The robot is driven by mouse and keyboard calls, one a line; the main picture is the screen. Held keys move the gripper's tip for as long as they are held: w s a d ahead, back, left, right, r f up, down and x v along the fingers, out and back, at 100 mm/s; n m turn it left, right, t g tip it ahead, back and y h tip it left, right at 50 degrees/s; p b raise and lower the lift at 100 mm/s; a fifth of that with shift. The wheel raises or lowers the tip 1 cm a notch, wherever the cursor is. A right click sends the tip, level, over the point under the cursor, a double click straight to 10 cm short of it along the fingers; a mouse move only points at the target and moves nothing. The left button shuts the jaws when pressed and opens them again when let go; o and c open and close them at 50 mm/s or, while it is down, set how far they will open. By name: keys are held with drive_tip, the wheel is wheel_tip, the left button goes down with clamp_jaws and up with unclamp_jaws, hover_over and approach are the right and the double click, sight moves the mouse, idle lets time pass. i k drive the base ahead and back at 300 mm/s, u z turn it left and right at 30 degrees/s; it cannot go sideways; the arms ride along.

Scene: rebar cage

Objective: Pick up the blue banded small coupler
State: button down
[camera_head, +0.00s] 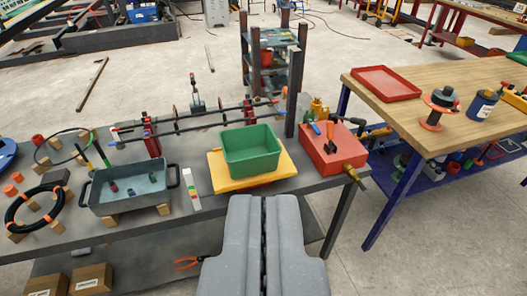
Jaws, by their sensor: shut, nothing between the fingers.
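A grey-blue tray (158,177) with handles stands at the left of the workbench. A few small, short pieces lie in it, one reddish and one dark bluish (131,192). They are too small to tell whether one is the blue banded small coupler. My gripper (264,198) is at the bottom middle, shut and empty, with its two grey fingers together. It appears in front of the bench's near edge, below the green bin and to the right of the tray, apart from both.
A green bin (250,150) sits on a yellow board (222,182). A red box (333,160) with tools stands to its right. A rebar frame (200,119) runs behind. A black cable coil (32,208) lies at left; red-handled pliers (188,263) are below. A wooden table (440,95) stands right.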

sight(130, 192)
drive_tip(key=z, duration=0.45)
drive_tip(key=i, duration=0.1)
drive_tip(key=u, duration=2.7)
drive_tip(key=k, duration=1.05)
drive_tip(key=z, duration=1.75)
drive_tip(key=i, duration=0.5)
drive_tip(key=u, duration=0.05)
